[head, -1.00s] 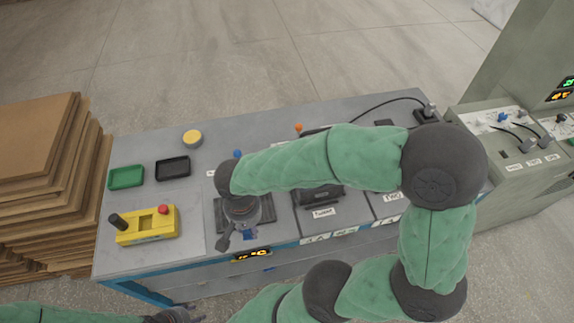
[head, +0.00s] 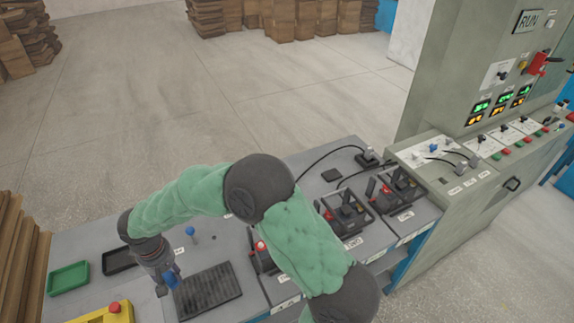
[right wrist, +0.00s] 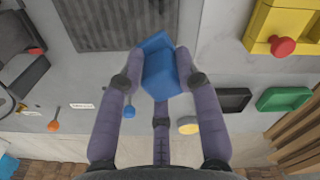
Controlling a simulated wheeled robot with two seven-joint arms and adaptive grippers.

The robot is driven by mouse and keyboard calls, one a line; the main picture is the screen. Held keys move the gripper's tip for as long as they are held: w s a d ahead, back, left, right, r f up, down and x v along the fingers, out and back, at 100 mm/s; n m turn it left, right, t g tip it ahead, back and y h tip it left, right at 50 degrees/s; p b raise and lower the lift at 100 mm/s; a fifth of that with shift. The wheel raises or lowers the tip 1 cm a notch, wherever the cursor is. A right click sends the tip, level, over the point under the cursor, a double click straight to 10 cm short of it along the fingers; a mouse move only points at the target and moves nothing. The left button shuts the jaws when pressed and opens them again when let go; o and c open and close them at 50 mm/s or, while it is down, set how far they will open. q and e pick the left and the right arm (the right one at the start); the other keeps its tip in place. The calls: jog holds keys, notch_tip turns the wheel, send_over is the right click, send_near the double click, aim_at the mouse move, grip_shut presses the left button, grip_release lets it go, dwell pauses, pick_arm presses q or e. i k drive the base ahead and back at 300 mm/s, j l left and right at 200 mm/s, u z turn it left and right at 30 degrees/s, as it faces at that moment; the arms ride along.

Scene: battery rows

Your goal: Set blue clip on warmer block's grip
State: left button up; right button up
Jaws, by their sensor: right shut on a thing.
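My right gripper (head: 170,281) is shut on a blue clip (right wrist: 160,68) and holds it above the bench, beside the left edge of a dark ribbed plate (head: 208,290). The clip also shows at the fingertips in the head view (head: 172,279). In the right wrist view the clip sits between the fingers, with the ribbed plate (right wrist: 110,22) beyond it. Dark blocks with red parts stand along the bench, one (head: 345,212) near its middle; I cannot tell which is the warmer block. My right arm hides part of the nearest one. My left gripper is out of view.
A green tray (head: 68,278), a black tray (head: 119,260) and a yellow box (head: 105,315) with a red knob lie left. A blue-topped peg (head: 190,232) stands behind my gripper. A grey control cabinet (head: 470,100) borders the bench at right. Black cables run along its back.

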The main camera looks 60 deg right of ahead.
aim_at(401, 184)
jog(key=k+l, duration=0.85)
jog(key=k, duration=0.2)
jog(key=k+l, duration=0.15)
jog(key=l, duration=0.2)
jog(key=k+l, duration=0.1)
jog(key=l, duration=0.25)
jog(key=k+l, duration=0.15)
jog(key=l, duration=0.15)
jog(key=k+l, duration=0.1)
jog(key=l, duration=0.25)
jog(key=k+l, duration=0.15)
jog(key=l, duration=0.2)
jog(key=k+l, duration=0.15)
jog(key=l, duration=0.2)
jog(key=i+l, duration=0.2)
jog(key=i, duration=0.2)
